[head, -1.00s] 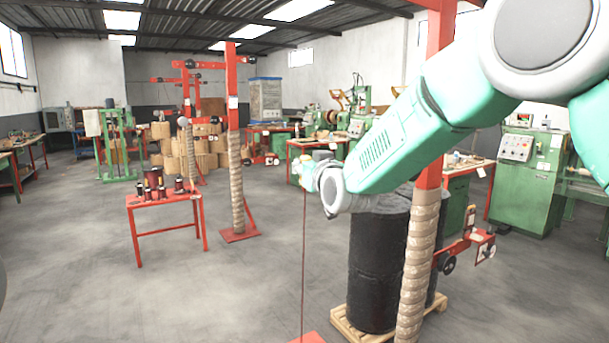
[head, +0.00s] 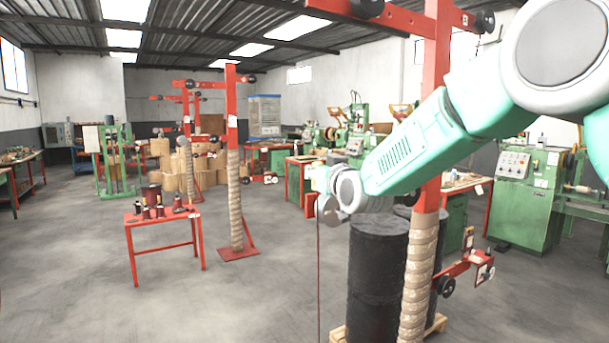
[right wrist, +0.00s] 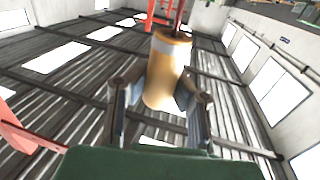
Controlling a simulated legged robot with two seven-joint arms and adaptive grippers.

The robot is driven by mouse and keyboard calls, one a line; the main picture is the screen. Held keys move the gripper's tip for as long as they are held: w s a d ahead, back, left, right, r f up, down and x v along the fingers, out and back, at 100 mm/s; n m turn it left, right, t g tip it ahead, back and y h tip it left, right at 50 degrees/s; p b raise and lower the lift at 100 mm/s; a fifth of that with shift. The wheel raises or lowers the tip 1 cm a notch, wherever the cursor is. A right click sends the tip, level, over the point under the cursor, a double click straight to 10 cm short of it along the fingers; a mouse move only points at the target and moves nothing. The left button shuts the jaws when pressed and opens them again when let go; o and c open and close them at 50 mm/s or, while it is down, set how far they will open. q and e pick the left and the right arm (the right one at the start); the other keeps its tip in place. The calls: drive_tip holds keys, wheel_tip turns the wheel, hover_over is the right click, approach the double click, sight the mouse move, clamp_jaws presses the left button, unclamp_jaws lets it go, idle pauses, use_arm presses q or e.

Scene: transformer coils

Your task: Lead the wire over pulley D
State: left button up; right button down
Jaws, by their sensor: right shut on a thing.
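My right gripper (head: 321,179) is at the end of the mint-green arm, left of the near red post (head: 432,120). In the right wrist view its fingers (right wrist: 160,97) are shut on a tan cylindrical wire end (right wrist: 166,70) with a pale band. The dark reddish wire (head: 318,270) hangs straight down from the gripper in the head view, and its lower end is out of frame. Black pulleys (head: 366,8) and (head: 483,22) sit on the post's red crossbar, well above the gripper. No letters are readable, so I cannot tell which is pulley D. My left gripper is out of view.
A low red bracket with pulleys (head: 446,287) juts right from the post. A red table with spools (head: 160,217) and another red post (head: 233,150) stand left. Floor between is clear.

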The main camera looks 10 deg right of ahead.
drive_tip(key=w+d, duration=0.1)
drive_tip(key=d, duration=0.4)
drive_tip(key=w+d, duration=0.1)
drive_tip(key=d, duration=0.2)
drive_tip(key=shift+w+d+p, duration=0.2)
drive_tip(key=shift+w+p, duration=0.1)
drive_tip(key=shift+w, duration=0.05)
